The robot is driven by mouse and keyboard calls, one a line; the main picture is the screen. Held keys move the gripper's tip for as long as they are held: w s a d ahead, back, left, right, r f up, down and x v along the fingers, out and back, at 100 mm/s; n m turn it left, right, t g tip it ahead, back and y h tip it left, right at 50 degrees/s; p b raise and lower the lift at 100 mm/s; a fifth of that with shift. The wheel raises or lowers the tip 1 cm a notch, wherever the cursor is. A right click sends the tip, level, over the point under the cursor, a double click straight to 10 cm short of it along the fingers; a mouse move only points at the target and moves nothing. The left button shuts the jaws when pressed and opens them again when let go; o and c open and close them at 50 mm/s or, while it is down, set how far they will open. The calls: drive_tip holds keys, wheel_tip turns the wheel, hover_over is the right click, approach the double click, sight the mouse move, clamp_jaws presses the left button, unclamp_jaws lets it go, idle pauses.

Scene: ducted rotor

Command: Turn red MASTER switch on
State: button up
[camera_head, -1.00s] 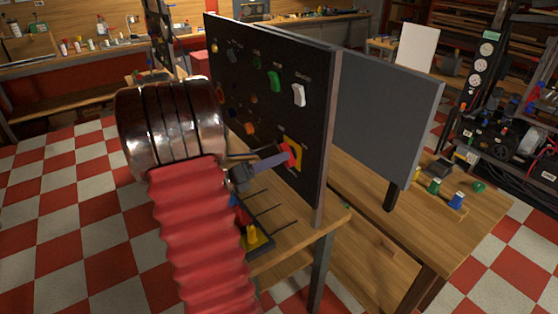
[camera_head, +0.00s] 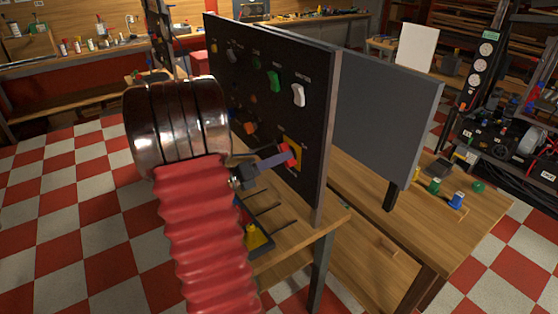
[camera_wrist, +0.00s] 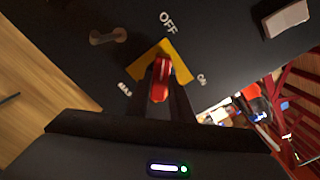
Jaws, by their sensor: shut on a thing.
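The red MASTER switch (camera_wrist: 161,78) sits on a yellow plate (camera_wrist: 178,58) on the black panel (camera_wrist: 210,25). In the wrist view its red handle lies between my fingers, near the OFF, ON and MAS lettering. In the head view the red switch (camera_head: 287,156) shows at the panel's lower right. My gripper (camera_wrist: 162,92) is shut on the red handle; it reaches the panel from the left in the head view (camera_head: 279,159). The lower part of the handle and the plate are partly hidden by the fingers.
A green switch (camera_head: 274,82) and a white switch (camera_head: 298,95) are above on the panel. A tray with a yellow piece (camera_head: 256,237) lies on the wooden table below my gripper. A grey board (camera_head: 385,110) stands behind the panel.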

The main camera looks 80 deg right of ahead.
drive_tip(key=shift+a+f, duration=0.1)
clamp_jaws()
drive_tip(key=shift+m, duration=0.3)
drive_tip(key=m, duration=1.7)
drive_tip(key=shift+w+d, duration=0.2)
drive_tip(key=shift+d, duration=0.1)
drive_tip(key=shift+m, duration=0.3)
